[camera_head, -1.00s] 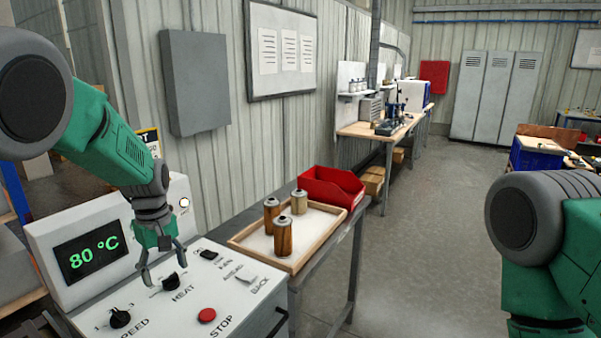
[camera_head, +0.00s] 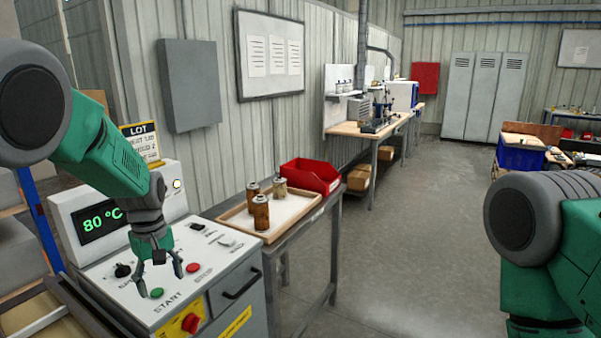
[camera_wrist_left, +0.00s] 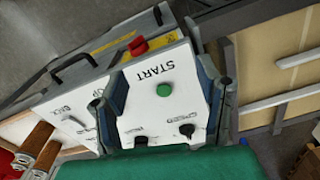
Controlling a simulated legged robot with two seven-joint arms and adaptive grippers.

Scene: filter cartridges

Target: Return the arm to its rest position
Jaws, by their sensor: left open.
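My left arm comes in from the left in the head view. My left gripper (camera_head: 160,277) hangs open and empty above the front of the control panel (camera_head: 240,262). The left wrist view shows its two fingers (camera_wrist_left: 165,100) spread apart, with the green START button (camera_wrist_left: 163,90) between them in the picture. In the head view the green button (camera_head: 156,293) is just below the fingertips; I cannot tell the exact gap. The display (camera_head: 101,221) reads 80 °C. My right arm shows at the right edge, but its gripper is out of view.
A wooden tray (camera_head: 237,222) with three brown and tan cartridges (camera_head: 261,212) stands on a table beyond the panel. A red bin (camera_head: 310,176) sits behind it. A red knob (camera_head: 191,322) is on the panel's front. The floor to the right is clear.

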